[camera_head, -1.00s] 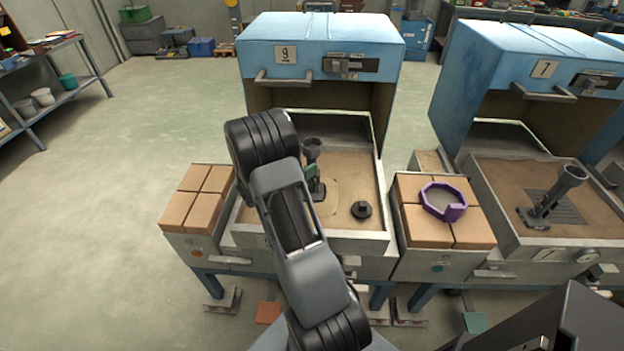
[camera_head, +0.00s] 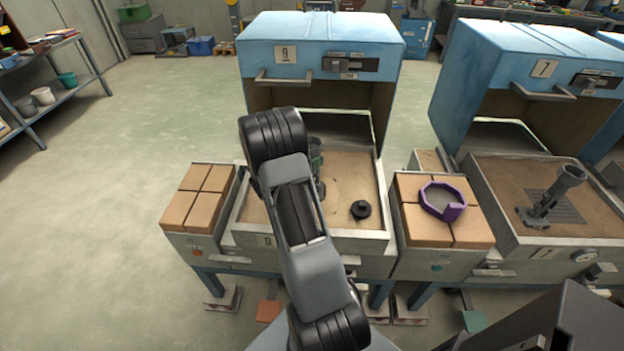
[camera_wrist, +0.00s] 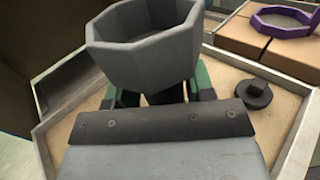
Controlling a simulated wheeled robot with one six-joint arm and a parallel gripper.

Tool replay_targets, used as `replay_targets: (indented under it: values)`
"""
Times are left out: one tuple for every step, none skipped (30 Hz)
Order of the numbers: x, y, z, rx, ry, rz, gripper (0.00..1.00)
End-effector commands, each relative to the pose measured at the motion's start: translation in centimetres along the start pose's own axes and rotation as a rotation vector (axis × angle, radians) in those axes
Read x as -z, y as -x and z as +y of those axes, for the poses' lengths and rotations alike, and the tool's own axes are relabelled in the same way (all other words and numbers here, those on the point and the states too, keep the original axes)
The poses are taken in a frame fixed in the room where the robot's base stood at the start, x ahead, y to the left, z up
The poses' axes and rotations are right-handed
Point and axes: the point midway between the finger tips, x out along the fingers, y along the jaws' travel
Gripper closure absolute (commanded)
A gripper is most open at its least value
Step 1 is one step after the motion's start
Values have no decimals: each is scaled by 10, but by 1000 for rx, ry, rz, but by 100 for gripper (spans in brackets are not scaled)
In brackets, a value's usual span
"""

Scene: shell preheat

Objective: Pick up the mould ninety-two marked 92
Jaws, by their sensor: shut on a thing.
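A grey mould with a wide, many-sided funnel cup (camera_wrist: 143,40) fills the top middle of the wrist view. My gripper (camera_wrist: 152,94) has green fingers and is shut on it just below the cup. In the head view the mould's cup (camera_head: 315,146) shows only partly, over the sand bed of station 9, because my arm hides most of it. No 92 mark is readable in these frames. I cannot tell whether its foot touches the sand.
A black knobbed disc (camera_head: 361,210) lies on the sand in the tray (camera_head: 382,190). A purple octagonal ring (camera_head: 459,211) lies on bricks to the right. Station 7 holds another grey funnel mould (camera_head: 556,193). The blue hood (camera_head: 320,42) stands raised behind the tray.

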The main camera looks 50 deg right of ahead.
Motion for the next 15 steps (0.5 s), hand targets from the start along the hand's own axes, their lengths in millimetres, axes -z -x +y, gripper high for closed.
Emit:
replay_targets:
  values:
    - [0,0,0,0,0,-1,65]
    - [0,0,0,0,0,-1,68]
    - [0,0,0,0,-1,-1,72]
    - [0,0,0,0,-1,-1,75]
    - [0,0,0,0,-1,-1,78]
    - [-1,0,0,0,-1,-1,82]
    - [-1,0,0,0,-1,-1,85]
    - [-1,0,0,0,-1,-1,87]
    - [-1,0,0,0,-1,-1,91]
    - [-1,0,0,0,-1,-2,94]
    - [-1,0,0,0,-1,-2,97]
    - [-1,0,0,0,-1,-2,100]
    - [-1,0,0,0,-1,-2,100]
    - [-1,0,0,0,-1,-2,100]
    - [-1,0,0,0,-2,-2,100]
